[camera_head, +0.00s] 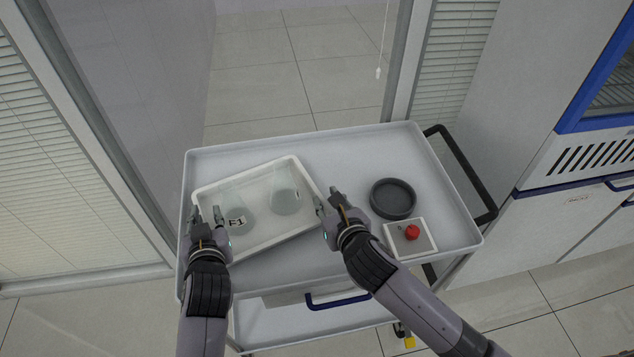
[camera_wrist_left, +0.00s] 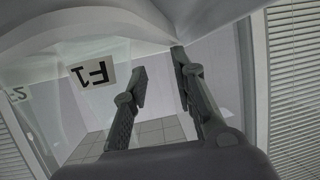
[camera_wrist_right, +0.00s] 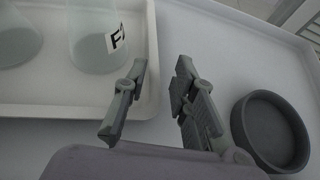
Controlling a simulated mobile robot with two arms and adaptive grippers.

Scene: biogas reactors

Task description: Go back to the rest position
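A white tray (camera_head: 262,247) lies tilted in plan on the cart top and holds two clear flasks. The left flask (camera_head: 239,219) bears an F1 label; the right flask (camera_head: 285,198) stands towards the tray's far side. My left gripper (camera_head: 207,214) is open at the tray's left edge; its fingers (camera_wrist_left: 160,85) show a gap in the left wrist view. My right gripper (camera_head: 327,200) is open at the tray's right edge. In the right wrist view its fingers (camera_wrist_right: 158,78) are apart, near the tray rim (camera_wrist_right: 151,40). I cannot tell whether either gripper touches the rim.
The grey cart top (camera_head: 340,150) has a raised rim and a black handle (camera_head: 465,175) at right. A dark round dish (camera_head: 393,199) and a red button on a box (camera_head: 411,240) stand right of my right gripper. A cabinet (camera_head: 570,190) stands right; blinds and glass are behind.

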